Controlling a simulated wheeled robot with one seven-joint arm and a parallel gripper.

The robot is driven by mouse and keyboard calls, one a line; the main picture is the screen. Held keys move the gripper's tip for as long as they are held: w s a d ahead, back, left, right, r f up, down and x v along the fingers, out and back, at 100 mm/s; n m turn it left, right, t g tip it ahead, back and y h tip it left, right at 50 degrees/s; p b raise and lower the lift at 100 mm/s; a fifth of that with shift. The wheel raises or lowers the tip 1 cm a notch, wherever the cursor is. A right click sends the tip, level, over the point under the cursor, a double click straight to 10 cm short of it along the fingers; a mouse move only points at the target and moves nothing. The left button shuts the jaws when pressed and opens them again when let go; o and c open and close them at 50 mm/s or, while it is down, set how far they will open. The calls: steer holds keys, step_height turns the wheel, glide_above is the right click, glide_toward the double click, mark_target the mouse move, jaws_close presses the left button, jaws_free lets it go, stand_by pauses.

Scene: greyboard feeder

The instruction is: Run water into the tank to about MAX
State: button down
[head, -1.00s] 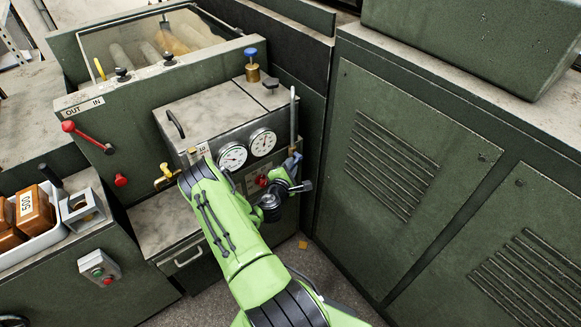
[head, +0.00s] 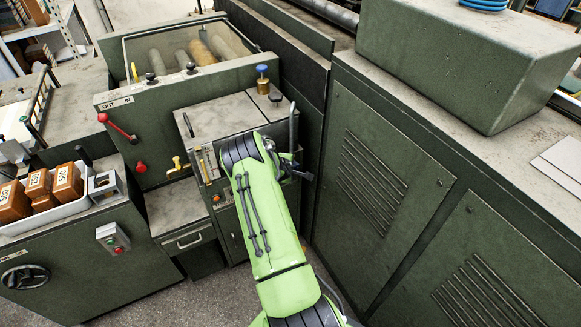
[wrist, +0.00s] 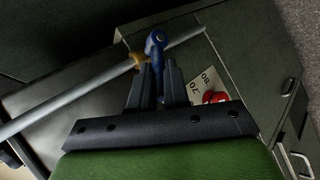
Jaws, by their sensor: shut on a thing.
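The grey steel tank (head: 226,119) stands against the green machine. A narrow upright gauge strip with brass fittings (head: 206,168) shows on its front left; its level and any MAX mark are too small to read. A grey pipe (head: 292,124) rises at the tank's right side. In the wrist view a blue tap handle (wrist: 155,43) sits on this pipe (wrist: 75,98), by a brass collar. My gripper (wrist: 158,78) is shut on the blue handle. In the head view my gripper (head: 291,167) is beside the pipe's lower end, and my arm hides the dials and handle.
A blue-topped brass fitting (head: 262,80) stands on the tank. A yellow tap (head: 178,167) and red lever (head: 117,127) are to the left. A red knob (wrist: 214,97) is close right of my fingers. Green cabinets (head: 400,190) close off the right side.

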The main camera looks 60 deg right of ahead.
steer(key=shift+s+d+r+m+y, duration=0.25)
steer(key=shift+s+d+m+y, duration=0.2)
steer(key=shift+y, duration=0.25)
steer(key=shift+s, duration=0.15)
steer(key=c, duration=1.1)
jaws_free()
steer(key=shift+t, duration=0.3)
steer(key=shift+a+r, duration=0.15)
steer(key=shift+r, duration=0.1)
steer(key=p+v, duration=0.2)
steer(key=v, duration=1.3)
steer(key=shift+r, duration=0.15)
